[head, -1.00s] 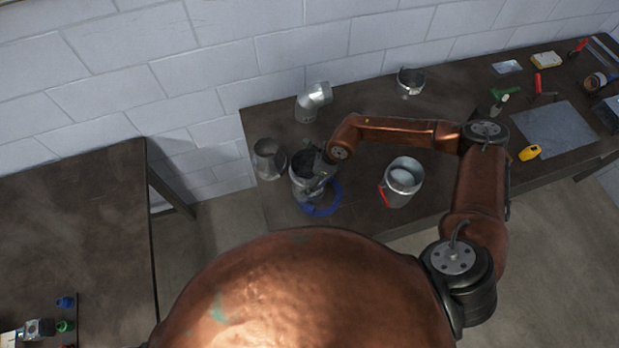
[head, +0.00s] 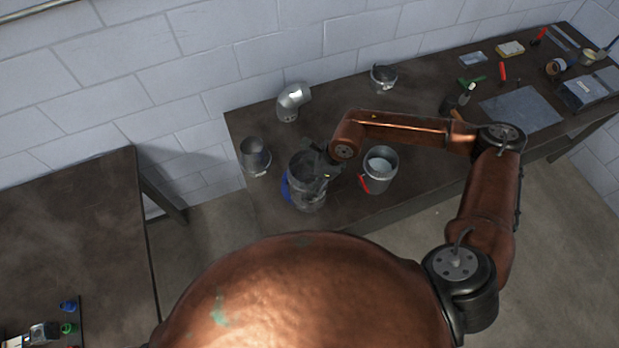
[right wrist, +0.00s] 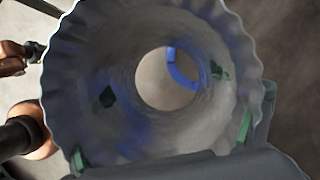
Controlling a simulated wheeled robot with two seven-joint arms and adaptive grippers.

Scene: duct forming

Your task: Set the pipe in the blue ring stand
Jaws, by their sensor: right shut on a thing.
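The pipe (head: 306,189) is a grey metal tube with a crimped rim, held over the front left of the back table. My right gripper (head: 326,166) is shut on its wall near the upper rim. The blue ring stand (head: 285,187) shows only as a blue edge left of the pipe; the pipe hides the rest. In the right wrist view I look down through the pipe (right wrist: 95,65), and an arc of the blue ring (right wrist: 181,70) shows at the right of its far opening, off centre. I cannot tell the pipe's height above the stand. My left gripper is not in view.
A grey metal cup (head: 255,155) stands left of the pipe, and a bucket with a red handle (head: 380,169) stands close on the right. An elbow duct (head: 292,101) and a dark-banded collar (head: 383,77) stand behind. Tools lie at the far right.

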